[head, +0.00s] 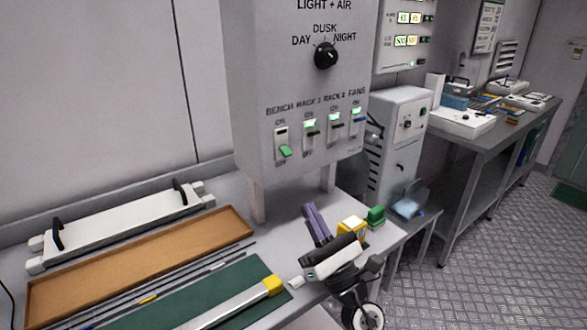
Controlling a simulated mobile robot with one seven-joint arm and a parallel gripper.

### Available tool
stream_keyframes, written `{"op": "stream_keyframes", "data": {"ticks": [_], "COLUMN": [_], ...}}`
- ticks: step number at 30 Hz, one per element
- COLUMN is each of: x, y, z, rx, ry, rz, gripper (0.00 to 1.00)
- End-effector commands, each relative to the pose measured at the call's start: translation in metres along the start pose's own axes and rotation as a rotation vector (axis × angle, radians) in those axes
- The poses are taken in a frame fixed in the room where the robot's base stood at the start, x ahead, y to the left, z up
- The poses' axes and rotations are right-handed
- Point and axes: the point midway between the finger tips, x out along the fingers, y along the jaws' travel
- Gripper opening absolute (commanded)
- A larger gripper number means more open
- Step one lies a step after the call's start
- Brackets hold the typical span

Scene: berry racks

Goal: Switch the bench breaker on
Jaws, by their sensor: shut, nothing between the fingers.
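The breaker box (250,110) stands on legs at the back of the bench. The bench breaker (285,151) is the leftmost of its lower row, under the word BENCH. Its green lever is down, at the lower end of its slot, and no lit lamp shows above it. My gripper (311,209) is in front of and below the box, low over the bench's right part. Its purple fingers point up and to the left. They are shut and empty, apart from the breaker.
Three other breakers, rack 1 (310,130), rack 2 (334,126) and fans (357,121), have green lamps lit. A dial (326,56) sits above. A yellow block (351,227) and green block (376,215) are near my gripper. A cork tray (140,262) lies left.

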Motion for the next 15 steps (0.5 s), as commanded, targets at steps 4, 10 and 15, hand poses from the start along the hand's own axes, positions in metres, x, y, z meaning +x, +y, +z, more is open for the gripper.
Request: {"op": "stream_keyframes", "data": {"ticks": [4,10,15], "x": [-0.0049,-0.0044,0.0034], "y": [-0.0043,-0.0039,-0.0037], "z": [-0.0021,-0.0020,-0.0007], "rx": [-0.025,-0.022,-0.020], "ry": [0.013,0.012,0.011], "rz": [-0.009,-0.008,-0.007], "gripper": [0.00,0.00,0.00]}}
